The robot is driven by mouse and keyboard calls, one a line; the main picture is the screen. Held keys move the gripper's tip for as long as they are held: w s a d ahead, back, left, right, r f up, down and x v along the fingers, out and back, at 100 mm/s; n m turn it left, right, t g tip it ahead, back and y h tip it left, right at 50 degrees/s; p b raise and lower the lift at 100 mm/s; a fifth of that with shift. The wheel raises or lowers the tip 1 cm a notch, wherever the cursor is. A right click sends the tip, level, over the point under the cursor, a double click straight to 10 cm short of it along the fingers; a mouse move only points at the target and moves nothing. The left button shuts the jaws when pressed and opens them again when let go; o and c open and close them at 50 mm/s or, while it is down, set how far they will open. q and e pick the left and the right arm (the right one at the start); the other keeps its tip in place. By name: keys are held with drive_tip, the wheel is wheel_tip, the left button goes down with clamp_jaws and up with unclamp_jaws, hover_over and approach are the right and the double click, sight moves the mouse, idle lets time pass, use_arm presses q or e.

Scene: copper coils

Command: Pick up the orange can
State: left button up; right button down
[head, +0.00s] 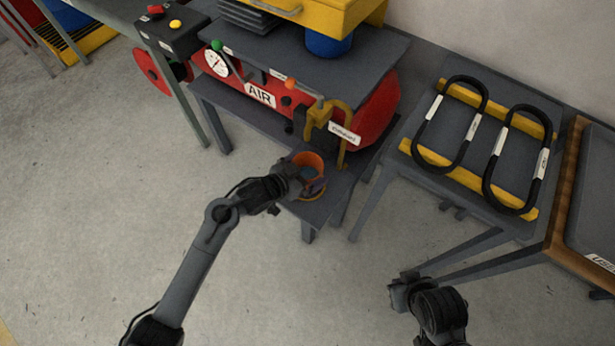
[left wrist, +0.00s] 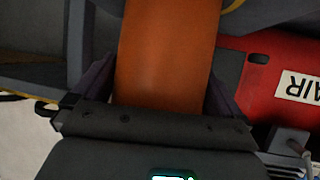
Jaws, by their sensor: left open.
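The orange can (head: 309,160) stands on the corner of a low grey table, with a yellow ring-like part around its foot. My left gripper (head: 303,178) reaches it from the near left. In the left wrist view the can (left wrist: 168,55) fills the middle, between the two dark fingers of my left gripper (left wrist: 163,88). The fingers are open, one on each side of the can; whether they touch it I cannot tell. My right gripper (head: 405,285) hangs low over the floor at the right, away from the can; its jaws are not clear.
A red air tank (head: 375,108) labelled AIR and a yellow clamp-like part (head: 327,118) stand just behind the can. A grey side table (head: 408,160) with black coils on yellow bars (head: 431,153) is at the right. The floor (head: 110,190) at the left is clear.

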use_arm(q)
drive_tip(key=c, duration=0.9)
drive_tip(key=shift+r, duration=0.1)
drive_tip(key=shift+c, duration=0.6)
